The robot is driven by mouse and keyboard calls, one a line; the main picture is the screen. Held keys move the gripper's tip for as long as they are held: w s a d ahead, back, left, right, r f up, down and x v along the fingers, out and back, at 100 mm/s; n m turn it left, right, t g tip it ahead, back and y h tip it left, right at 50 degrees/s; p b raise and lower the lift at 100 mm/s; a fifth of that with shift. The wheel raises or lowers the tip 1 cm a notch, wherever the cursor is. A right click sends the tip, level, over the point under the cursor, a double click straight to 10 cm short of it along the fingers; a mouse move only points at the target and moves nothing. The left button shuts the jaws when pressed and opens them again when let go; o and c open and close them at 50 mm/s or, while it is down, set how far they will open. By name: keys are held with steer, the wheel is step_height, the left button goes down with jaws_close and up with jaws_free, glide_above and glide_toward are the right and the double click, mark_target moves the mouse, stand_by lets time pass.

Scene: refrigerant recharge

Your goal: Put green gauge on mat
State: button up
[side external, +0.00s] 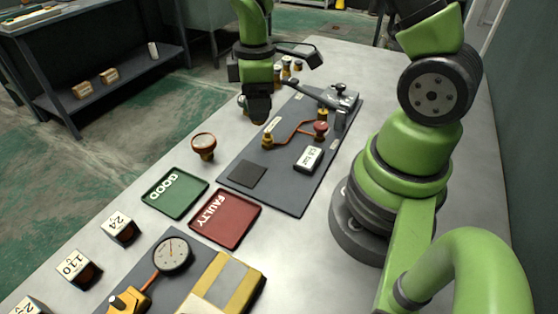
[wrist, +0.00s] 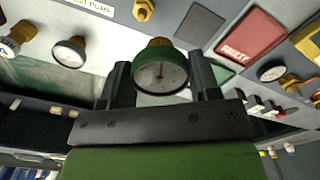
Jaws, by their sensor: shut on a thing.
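My gripper (wrist: 160,82) is shut on the green gauge (wrist: 155,57), a round white dial in a green ring with a brass fitting. The dial faces the wrist camera. In the side view my gripper (side external: 258,108) is above the left edge of the grey board, towards its far part, and mostly hides the gauge. The mat, a small dark square (side external: 247,174), lies bare on the near left part of the board. It also shows in the wrist view (wrist: 200,25), beyond the gauge. The gauge is apart from it.
A copper-coloured gauge (side external: 203,144) stands left of the board. The green GOOD tray (side external: 174,193) and red FAULTY tray (side external: 225,218) lie nearer the camera, both empty. A copper pipe with a red valve (side external: 320,129) and a white labelled block (side external: 308,158) are on the board.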

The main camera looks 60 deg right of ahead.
steer(key=a+r, duration=0.2)
steer(key=a, duration=0.4)
steer(key=shift+s+a+f, duration=0.1)
steer(key=shift+a+f, duration=0.05)
steer(key=shift+f, duration=1.5)
steer(key=shift+s+a+f, duration=0.1)
steer(key=shift+s+f, duration=0.05)
steer(key=shift+f, duration=1.5)
steer(key=shift+s+a+f, duration=0.1)
steer(key=shift+a+f, duration=0.05)
steer(key=shift+f, duration=1.5)
steer(key=shift+f, duration=0.15)
steer(key=o, duration=0.9)
